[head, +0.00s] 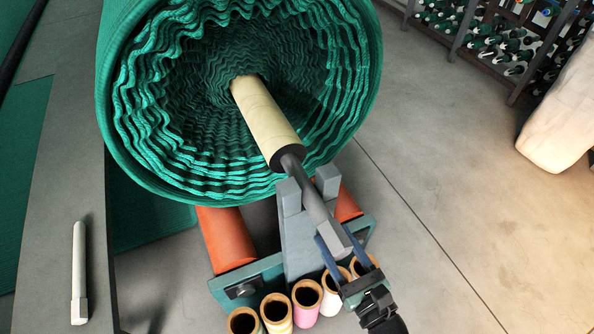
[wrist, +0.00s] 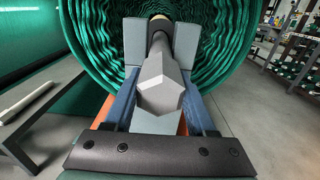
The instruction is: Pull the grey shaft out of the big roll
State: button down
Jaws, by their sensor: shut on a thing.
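The big roll (head: 340,50) is green netting wound in wavy layers, its open end facing me in the head view. A cream core tube (head: 262,112) sticks out of its middle. The grey shaft (head: 312,195) comes out of the dark end of this tube and slopes down to the right, over a grey notched support. My gripper (head: 340,250) is shut on the shaft's squared outer end. In the wrist view the blue fingers sit on both sides of the shaft end (wrist: 160,85). The shaft's inner part is hidden in the tube.
Orange rollers (head: 226,238) and a teal frame (head: 225,284) lie under the roll. Several small spools (head: 307,295) stand below, close to my gripper. A grey bench (head: 55,200) with a pale rod (head: 79,270) is at left. Open floor (head: 450,210) lies to the right.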

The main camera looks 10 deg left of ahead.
jog(key=p+v, duration=0.1)
jog(key=v, duration=2.4)
jog(key=shift+s+d, duration=0.25)
jog(key=shift+d, duration=0.05)
dwell(3.4)
jog(key=shift+s+d+r+b, duration=0.1)
jog(key=shift+s+d+b, duration=0.25)
jog(key=shift+b, duration=0.5)
jog(key=shift+s+d+r+b, duration=0.1)
jog(key=shift+s+d+b, duration=0.2)
jog(key=shift+s+b, duration=0.8)
